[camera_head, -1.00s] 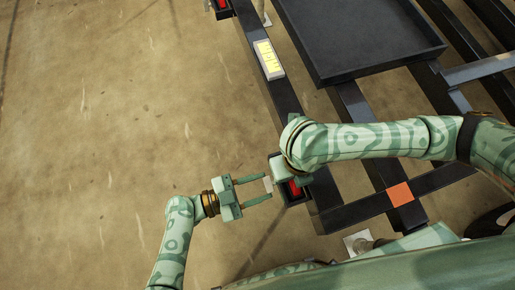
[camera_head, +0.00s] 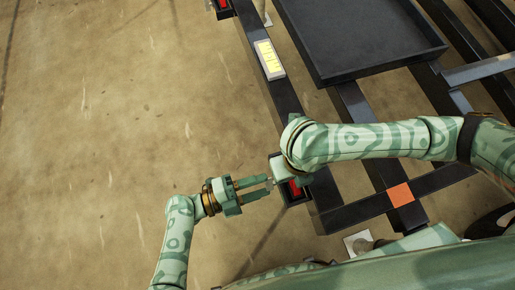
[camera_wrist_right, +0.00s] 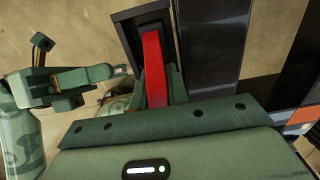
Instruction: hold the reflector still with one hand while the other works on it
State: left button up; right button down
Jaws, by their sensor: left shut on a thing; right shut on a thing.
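The red reflector (camera_head: 295,188) sits in a dark housing (camera_wrist_right: 128,40) at the near end of the dark beam. It also shows as a red bar in the right wrist view (camera_wrist_right: 153,60). My right gripper (camera_wrist_right: 156,80) has its fingers on both sides of the red bar and is shut on it. In the head view my right wrist covers part of the reflector. My left gripper (camera_head: 269,184) is beside the housing, its fingers pointing right. It is shut on a small pale piece, mostly hidden between its fingertips.
A yellow light (camera_head: 269,58) sits farther along the dark beam (camera_head: 288,103). A black tray (camera_head: 360,38) lies on the frame at the upper right. An orange square (camera_head: 400,194) marks a crossbar. The concrete floor (camera_head: 110,110) on the left is clear.

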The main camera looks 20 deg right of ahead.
pick_arm(q)
jog(key=shift+a+f+m, duration=0.15)
jog(key=shift+a+m, duration=0.05)
jog(key=shift+m, duration=0.9)
jog(key=o, duration=1)
pick_arm(e)
jog(key=shift+a, duration=0.1)
pick_arm(q)
jog(key=a, duration=1.2)
jog(key=shift+s, duration=0.15)
pick_arm(e)
jog(key=c, duration=1.3)
grip_release()
